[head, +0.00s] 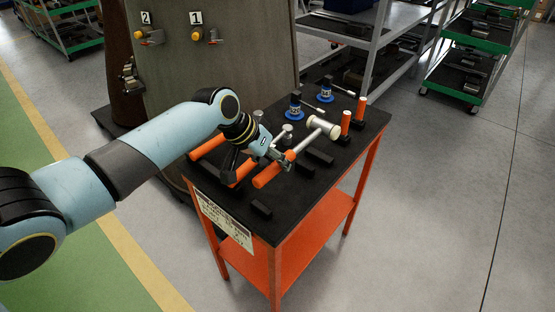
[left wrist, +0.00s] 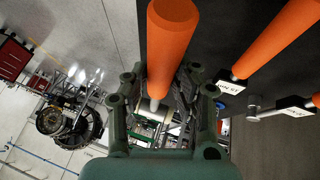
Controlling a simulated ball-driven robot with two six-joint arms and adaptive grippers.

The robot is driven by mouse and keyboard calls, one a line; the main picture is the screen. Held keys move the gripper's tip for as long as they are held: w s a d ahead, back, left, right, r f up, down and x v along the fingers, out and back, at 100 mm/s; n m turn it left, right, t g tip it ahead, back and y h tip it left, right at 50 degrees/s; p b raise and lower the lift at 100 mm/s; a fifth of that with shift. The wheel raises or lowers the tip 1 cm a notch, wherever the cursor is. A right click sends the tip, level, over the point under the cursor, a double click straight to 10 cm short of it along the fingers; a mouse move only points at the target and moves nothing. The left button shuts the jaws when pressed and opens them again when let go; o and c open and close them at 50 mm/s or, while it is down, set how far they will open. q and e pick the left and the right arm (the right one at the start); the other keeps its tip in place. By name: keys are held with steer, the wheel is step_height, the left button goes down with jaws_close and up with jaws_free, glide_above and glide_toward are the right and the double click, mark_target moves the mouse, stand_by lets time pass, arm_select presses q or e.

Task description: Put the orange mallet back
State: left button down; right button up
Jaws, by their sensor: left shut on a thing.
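The orange mallet has an orange handle (head: 267,176), a thin metal shaft and a pale cylindrical head (head: 322,127). My left gripper (head: 282,158) is shut on it near the front of the handle, over the black-topped cart (head: 305,205). The head points to the back right. In the left wrist view the orange handle (left wrist: 170,40) runs between the fingers of my left gripper (left wrist: 160,100), with part of the pale head beyond. I cannot tell how far the mallet is above the top. My right gripper is not in view.
Two more orange handles (head: 207,146) (head: 240,173) lie at the left of the cart. Black blocks (head: 260,210) (head: 319,157) sit on its top. Two upright orange handles (head: 361,108) (head: 345,122) and blue-based items (head: 294,106) (head: 326,90) stand behind. A grey panel (head: 215,70) rises behind.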

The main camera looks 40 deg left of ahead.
arm_select(q)
steer(key=shift+f+b, duration=1.75)
steer(key=shift+f, duration=0.85)
steer(key=shift+r, duration=0.15)
steer(key=shift+p, duration=0.4)
steer(key=shift+f+b, duration=0.9)
steer(key=shift+f, duration=0.45)
steer(key=c, duration=1)
jaws_free()
steer(key=shift+s, duration=0.1)
steer(key=shift+a+r, duration=0.1)
steer(key=shift+r, duration=0.1)
steer(key=v, duration=1.1)
steer(key=shift+s+r, duration=0.15)
steer(key=shift+r, duration=0.1)
